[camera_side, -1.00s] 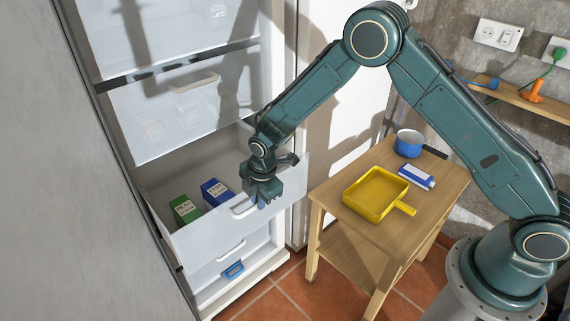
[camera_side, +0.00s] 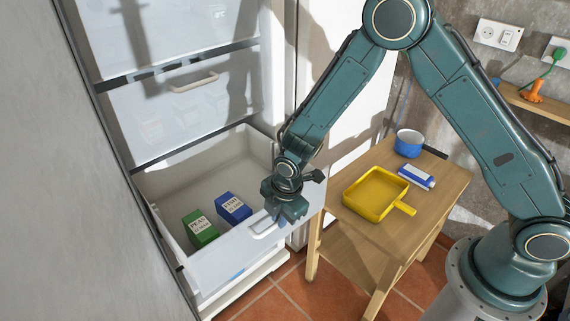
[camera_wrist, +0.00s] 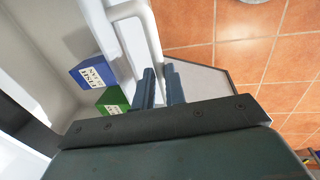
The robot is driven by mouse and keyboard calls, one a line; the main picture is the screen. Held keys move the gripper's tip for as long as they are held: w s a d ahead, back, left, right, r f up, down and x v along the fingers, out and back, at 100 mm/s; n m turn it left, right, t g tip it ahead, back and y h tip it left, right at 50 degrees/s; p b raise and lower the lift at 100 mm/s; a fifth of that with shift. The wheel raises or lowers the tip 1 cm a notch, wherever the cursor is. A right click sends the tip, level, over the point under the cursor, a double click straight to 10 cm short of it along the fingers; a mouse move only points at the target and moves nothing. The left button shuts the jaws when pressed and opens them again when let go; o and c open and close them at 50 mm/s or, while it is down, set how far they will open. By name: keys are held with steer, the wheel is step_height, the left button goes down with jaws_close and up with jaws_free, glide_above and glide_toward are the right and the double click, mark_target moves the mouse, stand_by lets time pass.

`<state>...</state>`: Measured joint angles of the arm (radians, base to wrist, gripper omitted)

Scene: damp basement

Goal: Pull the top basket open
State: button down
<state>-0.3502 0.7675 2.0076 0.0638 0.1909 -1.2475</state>
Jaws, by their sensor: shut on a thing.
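An open white basket (camera_side: 160,222) sticks out of the freezer, below two closed white fronts, the upper one (camera_side: 165,35) and the lower one (camera_side: 185,110) with a beige handle (camera_side: 195,82). The open basket holds a green box (camera_side: 200,230) and a blue box (camera_side: 233,208); in the wrist view the blue box (camera_wrist: 93,73) and green box (camera_wrist: 113,100) lie left of the fingers. My gripper (camera_side: 287,213) is at the basket's front, shut on its white handle (camera_side: 264,229). In the wrist view the handle (camera_wrist: 148,30) runs between my gripper's fingers (camera_wrist: 160,88).
A wooden table (camera_side: 440,185) stands close to the right of the open basket. On it are a yellow tray (camera_side: 376,192), a blue cup (camera_side: 408,146) and a blue-white box (camera_side: 416,178). Tiled floor (camera_side: 285,303) shows in front.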

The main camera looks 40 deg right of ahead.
steer(key=c, duration=1.5)
jaws_free()
steer(key=shift+o, duration=0.2)
steer(key=shift+r, duration=0.15)
step_height(320, 180, up, 13)
steer(key=s, duration=0.2)
steer(key=shift+s+r, duration=0.15)
steer(key=shift+s, duration=0.1)
steer(key=shift+r, duration=0.1)
steer(key=s+d+r+m+t, duration=0.1)
steer(key=s+d+r+m, duration=0.35)
steer(key=r, duration=0.25)
steer(key=s+d+r+m+t, duration=0.1)
steer(key=s+d+r+m, duration=0.35)
steer(key=r, duration=0.25)
steer(key=s+d+r+m, duration=0.2)
steer(key=s+m, duration=0.2)
steer(key=s, duration=0.2)
steer(key=s+d+r+m+t, duration=0.1)
steer(key=s+d+r+m, duration=0.1)
steer(key=s+m, duration=0.3)
steer(key=shift+s+d, duration=0.45)
steer(key=shift+s, duration=0.8)
